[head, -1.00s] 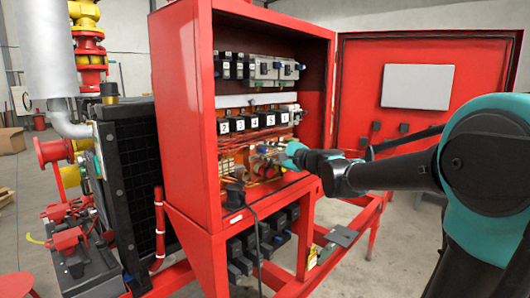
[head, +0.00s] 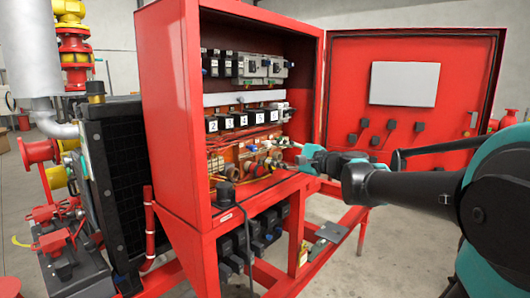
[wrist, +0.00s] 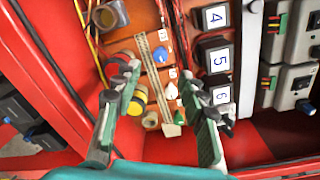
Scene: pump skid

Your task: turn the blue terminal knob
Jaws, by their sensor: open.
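The blue terminal knob (wrist: 160,55) is a small round knob on a short row of terminals, beside a pale perforated strip (wrist: 152,78). A white knob (wrist: 172,90) and a green knob (wrist: 180,117) sit below it in the same row. My gripper (wrist: 160,80) is open and empty, its two fingers on either side of the row. The blue knob shows between and slightly beyond the fingertips, with no visible contact. In the head view my gripper (head: 289,155) points into the lower part of the red cabinet; the blue knob is too small to make out there.
Red and yellow-ringed connectors (wrist: 127,97) lie close by the left finger. Numbered black blocks (wrist: 214,57) stand close to the right finger. The cabinet wall (head: 172,115) and open door (head: 345,100) bound the space. Loose wires run near the terminals.

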